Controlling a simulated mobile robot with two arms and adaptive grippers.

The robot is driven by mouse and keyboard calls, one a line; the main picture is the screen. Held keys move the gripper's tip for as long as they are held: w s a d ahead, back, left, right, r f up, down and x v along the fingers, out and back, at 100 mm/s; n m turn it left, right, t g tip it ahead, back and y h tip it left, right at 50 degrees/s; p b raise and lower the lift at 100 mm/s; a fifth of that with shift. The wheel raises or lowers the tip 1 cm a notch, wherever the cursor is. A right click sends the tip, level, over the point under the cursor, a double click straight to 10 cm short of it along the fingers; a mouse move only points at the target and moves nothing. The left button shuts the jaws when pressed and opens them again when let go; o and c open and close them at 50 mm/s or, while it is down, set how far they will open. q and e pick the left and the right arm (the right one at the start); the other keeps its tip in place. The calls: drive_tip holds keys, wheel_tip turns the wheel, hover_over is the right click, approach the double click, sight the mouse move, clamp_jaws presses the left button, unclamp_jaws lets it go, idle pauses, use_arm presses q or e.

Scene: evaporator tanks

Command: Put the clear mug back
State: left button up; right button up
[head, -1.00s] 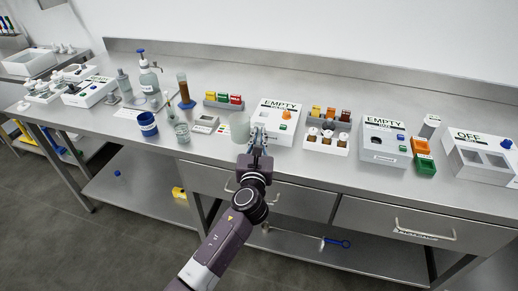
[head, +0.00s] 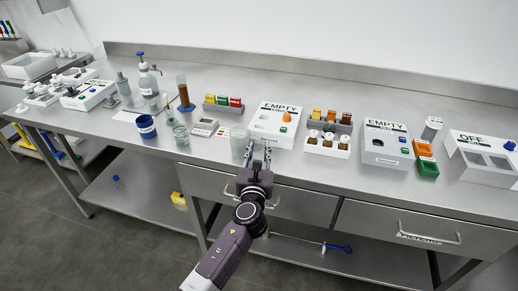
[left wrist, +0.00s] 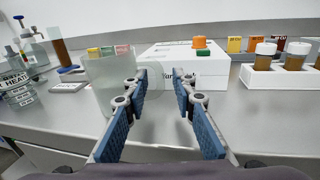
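The clear mug (head: 240,144) is a translucent, pale greenish cup. It is upright near the counter's front edge, left of the white box marked EMPTY. In the left wrist view the mug (left wrist: 112,82) is just left of my left gripper (left wrist: 160,82), partly behind its left finger. The two blue-padded fingers are apart. A faint clear shape, perhaps the mug's handle, shows between them; I cannot tell whether they touch it. In the head view my left gripper (head: 259,151) is at the mug's right side. My right gripper is not in view.
The white EMPTY box (head: 274,124) is right behind the gripper. A white rack with brown jars (head: 326,145) stands to its right. A small scale (head: 203,127), a glass beaker (head: 181,137) and a blue cup (head: 147,126) stand to the mug's left.

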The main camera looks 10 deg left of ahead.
use_arm(q)
drive_tip(key=shift+r, duration=0.25)
drive_tip(key=s+d, duration=0.2)
drive_tip(key=s, duration=1)
